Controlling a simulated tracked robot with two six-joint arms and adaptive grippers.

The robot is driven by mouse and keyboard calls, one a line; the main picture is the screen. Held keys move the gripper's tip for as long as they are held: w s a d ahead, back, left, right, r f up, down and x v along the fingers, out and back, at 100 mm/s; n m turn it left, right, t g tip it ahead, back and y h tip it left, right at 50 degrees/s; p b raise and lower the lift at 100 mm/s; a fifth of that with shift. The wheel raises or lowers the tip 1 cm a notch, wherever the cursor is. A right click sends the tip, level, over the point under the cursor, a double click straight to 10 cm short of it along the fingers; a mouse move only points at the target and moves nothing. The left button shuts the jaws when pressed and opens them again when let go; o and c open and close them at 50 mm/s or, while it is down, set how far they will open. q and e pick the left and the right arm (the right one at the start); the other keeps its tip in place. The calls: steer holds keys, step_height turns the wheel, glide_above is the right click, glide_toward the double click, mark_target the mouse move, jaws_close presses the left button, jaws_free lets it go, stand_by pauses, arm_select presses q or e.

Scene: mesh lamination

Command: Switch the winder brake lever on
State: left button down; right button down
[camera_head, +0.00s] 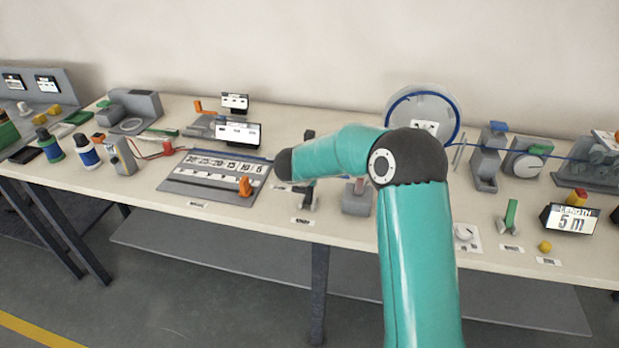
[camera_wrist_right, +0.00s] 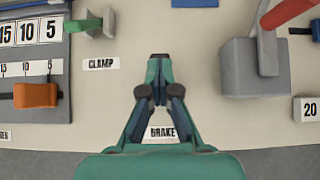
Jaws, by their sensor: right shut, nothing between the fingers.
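The label BRAKE (camera_wrist_right: 163,132) shows in the right wrist view, partly behind my right gripper (camera_wrist_right: 158,72). The gripper is shut and empty, with its fingertips together above the bench. I cannot make out the brake lever apart from the gripper in that view; the fingers may hide it. In the head view my right arm reaches left over the bench, and its forearm hides part of this area. A dark upright piece shows just below the forearm, but I cannot tell whether it is the lever or my fingers. My left gripper is not in view.
A grey block with a red lever (camera_wrist_right: 258,66) stands to the right. A green-handled piece (camera_wrist_right: 82,26) beside the CLAMP label (camera_wrist_right: 102,63) is at upper left. A numbered panel (camera_head: 215,175) with an orange slider (camera_head: 246,187) lies left. Bare bench shows between them.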

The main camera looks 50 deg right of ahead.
steer(key=shift+s+a+r, duration=0.15)
steer(key=shift+a+r, duration=0.05)
steer(key=shift+a, duration=0.05)
steer(key=s+a+r, duration=0.1)
steer(key=a+r, duration=0.1)
steer(key=r, duration=0.3)
steer(key=s+a+r, duration=0.1)
steer(key=a+r, duration=0.1)
steer(key=r, duration=0.4)
steer(key=shift+s+a+r, duration=0.15)
steer(key=shift+s+a, duration=0.15)
steer(key=shift+s, duration=0.1)
